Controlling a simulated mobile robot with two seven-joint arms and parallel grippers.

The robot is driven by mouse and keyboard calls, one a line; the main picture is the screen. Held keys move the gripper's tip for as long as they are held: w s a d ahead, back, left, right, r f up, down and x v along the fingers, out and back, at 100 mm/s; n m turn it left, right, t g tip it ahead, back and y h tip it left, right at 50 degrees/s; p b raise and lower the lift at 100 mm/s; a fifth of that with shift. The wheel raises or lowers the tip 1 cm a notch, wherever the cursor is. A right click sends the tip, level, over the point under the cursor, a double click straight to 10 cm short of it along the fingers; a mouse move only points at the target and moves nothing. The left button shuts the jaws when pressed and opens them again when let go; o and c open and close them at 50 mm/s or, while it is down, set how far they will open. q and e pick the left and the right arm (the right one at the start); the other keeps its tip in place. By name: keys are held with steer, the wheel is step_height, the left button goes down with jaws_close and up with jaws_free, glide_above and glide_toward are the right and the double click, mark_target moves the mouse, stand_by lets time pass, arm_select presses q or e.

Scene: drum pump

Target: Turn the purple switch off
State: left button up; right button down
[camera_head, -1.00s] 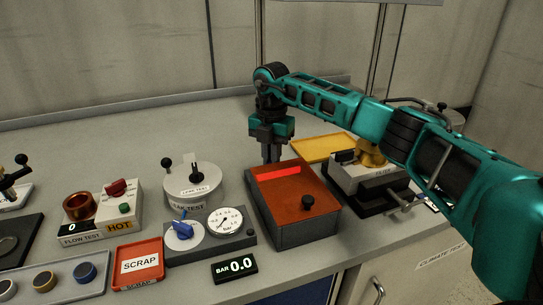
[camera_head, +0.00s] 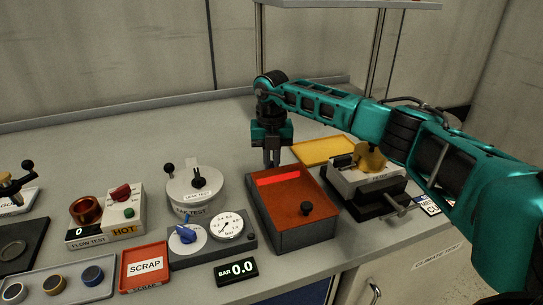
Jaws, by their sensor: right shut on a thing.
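No purple switch can be made out in the head view. My right gripper (camera_head: 272,157) points down at the far edge of the orange-red topped box (camera_head: 291,211), and its fingers are close together. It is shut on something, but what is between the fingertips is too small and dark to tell. A blue knob (camera_head: 186,235) sits beside a pressure gauge (camera_head: 227,226). A red knob (camera_head: 121,192) sits on the flow test unit. My left gripper is out of view.
The leak test pot (camera_head: 190,193), scrap tray (camera_head: 146,264) and BAR display (camera_head: 236,270) stand left of and in front of the box. A yellow tray (camera_head: 322,151) and a clamp-like fixture (camera_head: 370,190) lie to the right. The back of the bench is clear.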

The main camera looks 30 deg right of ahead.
steer(key=n+p, duration=0.1)
steer(key=n, duration=0.4)
steer(key=shift+r+n, duration=0.1)
steer(key=shift+n, duration=0.2)
steer(key=n, duration=0.2)
steer(key=shift+n, duration=0.4)
steer(key=n, duration=0.2)
steer(key=shift+n, duration=0.3)
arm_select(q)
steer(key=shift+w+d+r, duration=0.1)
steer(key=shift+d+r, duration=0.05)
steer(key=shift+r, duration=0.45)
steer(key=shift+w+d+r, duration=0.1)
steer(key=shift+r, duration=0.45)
arm_select(e)
steer(key=shift+n, duration=0.6)
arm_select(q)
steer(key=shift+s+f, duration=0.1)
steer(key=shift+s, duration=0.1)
arm_select(e)
steer(key=c, duration=1.4)
jaws_free()
steer(key=shift+c, duration=0.2)
